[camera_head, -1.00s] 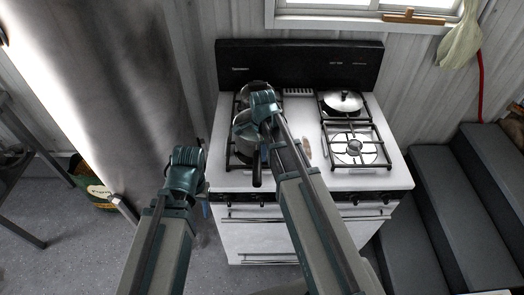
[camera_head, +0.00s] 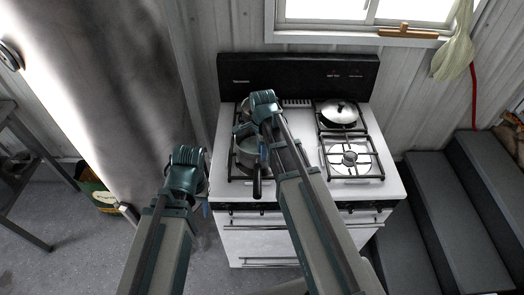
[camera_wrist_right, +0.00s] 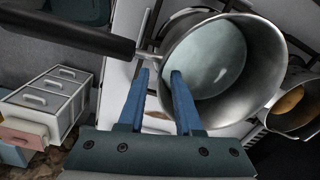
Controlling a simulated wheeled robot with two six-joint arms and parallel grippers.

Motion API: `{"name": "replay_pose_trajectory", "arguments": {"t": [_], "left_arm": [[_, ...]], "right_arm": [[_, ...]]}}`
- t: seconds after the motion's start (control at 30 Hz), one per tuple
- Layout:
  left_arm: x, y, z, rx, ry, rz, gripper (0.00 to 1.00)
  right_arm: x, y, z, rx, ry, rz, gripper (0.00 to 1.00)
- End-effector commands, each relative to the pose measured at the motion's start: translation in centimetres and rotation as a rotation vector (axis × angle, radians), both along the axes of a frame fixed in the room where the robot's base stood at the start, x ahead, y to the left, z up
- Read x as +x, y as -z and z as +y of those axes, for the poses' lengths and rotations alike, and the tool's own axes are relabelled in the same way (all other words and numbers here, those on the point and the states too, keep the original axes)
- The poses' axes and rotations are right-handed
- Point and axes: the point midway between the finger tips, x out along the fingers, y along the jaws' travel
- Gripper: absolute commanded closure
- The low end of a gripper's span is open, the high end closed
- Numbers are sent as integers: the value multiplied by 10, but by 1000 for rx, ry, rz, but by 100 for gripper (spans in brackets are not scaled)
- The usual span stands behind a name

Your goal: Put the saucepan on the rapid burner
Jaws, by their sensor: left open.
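The steel saucepan (camera_head: 246,155) stands at the front left of the white stove (camera_head: 300,178), its black handle (camera_head: 257,187) pointing to the front. My right arm partly hides it. In the right wrist view the saucepan (camera_wrist_right: 255,60) looks empty. My right gripper (camera_wrist_right: 160,74) has its blue fingers parted at the pan's rim near the handle joint; I cannot tell whether they touch it. My left gripper (camera_head: 205,207) is open and empty, left of the stove. The front right burner (camera_head: 350,158) is bare; no label shows which burner is rapid.
A lidded pan (camera_head: 338,112) stands on the back right burner. Another pot (camera_wrist_right: 297,105) is behind the saucepan, mostly hidden in the head view. Dark steps (camera_head: 440,190) rise on the right. A large metal cylinder (camera_head: 110,90) stands at left.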

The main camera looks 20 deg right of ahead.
Motion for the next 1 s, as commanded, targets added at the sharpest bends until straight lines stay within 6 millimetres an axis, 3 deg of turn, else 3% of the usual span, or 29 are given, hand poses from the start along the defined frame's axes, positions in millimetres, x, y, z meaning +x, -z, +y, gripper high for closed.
{"name": "replay_pose_trajectory", "arguments": {"t": [0.03, 0.3, 0.63, 0.77, 1.0], "left_arm": [[0, -16, 0, 0, -2, 0, 50], [0, -49, 0, -2, -10, 0, 50], [0, -52, 0, -2, -12, -1, 50], [0, -52, 0, -2, -12, -1, 50], [0, -52, 0, -2, -12, -1, 50]], "right_arm": [[0, -16, 0, 0, 0, 0, 66], [-2, -49, 0, 0, 0, 0, 66], [-8, -52, 7, -4, -61, 3, 66], [-33, -52, 33, -22, -333, 18, 66], [-102, -52, 91, -64, -1128, 72, 66]]}}
